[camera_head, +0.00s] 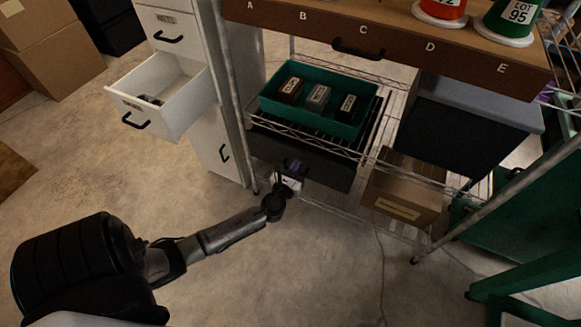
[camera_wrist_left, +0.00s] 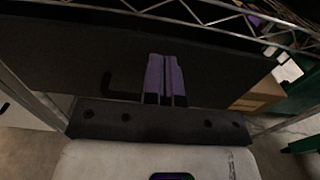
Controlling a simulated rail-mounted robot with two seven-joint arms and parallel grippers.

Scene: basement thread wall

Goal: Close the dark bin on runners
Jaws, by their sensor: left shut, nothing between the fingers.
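The dark bin (camera_head: 328,173) sits under the wire shelf, its plain dark front facing me. How far it stands out on its runners is hard to tell. The bin front (camera_wrist_left: 60,60) fills much of the left wrist view, with a black handle (camera_wrist_left: 108,86) left of the fingers. My left gripper (camera_head: 294,167) is at the bin front, shut with nothing between its purple fingers (camera_wrist_left: 165,78). The fingertips are at or very near the front face; I cannot tell whether they touch. My right gripper is not in view.
A teal tray (camera_head: 360,122) with several small boxes stands on the wire shelf above. A white drawer (camera_head: 185,110) hangs open at left. A cardboard box (camera_head: 405,190) is at the bin's right, and slanted metal posts (camera_head: 235,110) flank it. The floor in front is clear.

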